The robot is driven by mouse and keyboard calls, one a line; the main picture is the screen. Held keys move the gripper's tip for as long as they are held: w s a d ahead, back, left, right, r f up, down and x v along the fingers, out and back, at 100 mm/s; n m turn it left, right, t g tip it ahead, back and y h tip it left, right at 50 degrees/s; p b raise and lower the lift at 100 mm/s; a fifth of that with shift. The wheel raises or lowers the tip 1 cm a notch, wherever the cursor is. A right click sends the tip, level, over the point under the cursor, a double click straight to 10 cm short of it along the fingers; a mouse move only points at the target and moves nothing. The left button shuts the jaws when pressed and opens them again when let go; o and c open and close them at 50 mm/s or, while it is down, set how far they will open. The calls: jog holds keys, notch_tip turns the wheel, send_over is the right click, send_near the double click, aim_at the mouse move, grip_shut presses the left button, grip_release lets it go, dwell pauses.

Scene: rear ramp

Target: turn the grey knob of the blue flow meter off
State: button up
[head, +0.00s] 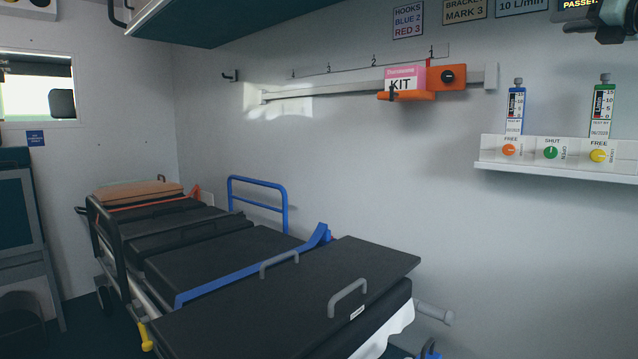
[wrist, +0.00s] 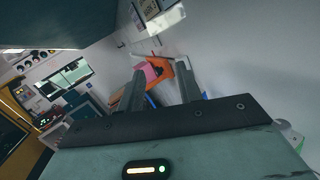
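The blue flow meter (head: 515,110) stands upright on the white wall ledge at the right of the head view. Its small grey knob (head: 518,83) is on top; its turn setting is too small to tell. A similar green flow meter (head: 602,110) with a grey knob (head: 605,79) stands to its right. In the wrist view my gripper (wrist: 160,68) is open, with two grey fingers apart and nothing held between them. Neither flow meter is clearly visible in the wrist view, so the gripper's distance from the knob cannot be told.
The white ledge (head: 560,174) carries orange, green and yellow dials below the meters. A pink kit box (head: 404,78) sits at an orange bracket (head: 447,77) on the wall rail. A black stretcher (head: 270,290) fills the lower middle. A dark object (head: 607,20) shows at the top right.

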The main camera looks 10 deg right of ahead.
jog(key=w+a+f+m+h, duration=0.3)
jog(key=w+a+f+m, duration=0.15)
jog(key=f+m, duration=0.55)
jog(key=w+a+f+m+h, duration=0.35)
jog(key=a+f+m, duration=0.25)
jog(key=f+m, duration=0.4)
jog(key=s+a+f+m+g+y, duration=0.2)
jog(key=s+a+f+m+g, duration=0.15)
jog(key=a+f, duration=0.65)
jog(key=s+a+f+m+g+y, duration=0.1)
jog(key=s+a+f+m+g, duration=0.3)
jog(key=a+f, duration=0.6)
jog(key=s+a+f+g, duration=0.3)
jog(key=s+a+f, duration=0.25)
jog(key=s, duration=0.45)
jog(key=s+a+f+g, duration=0.4)
jog(key=s+a, duration=0.2)
jog(key=s, duration=0.3)
jog(key=s+f+m+g, duration=0.1)
jog(key=s+f+g, duration=0.15)
jog(key=s, duration=0.65)
jog(key=s+f+g, duration=0.2)
jog(key=s+f, duration=0.1)
jog(key=s, duration=0.6)
notch_tip(320, 180, up, 25)
jog(key=w+p, duration=0.1)
jog(key=p, duration=2.4)
jog(key=shift+r+h, duration=0.15)
jog(key=shift+h, duration=0.2)
jog(key=shift+w+a, duration=0.1)
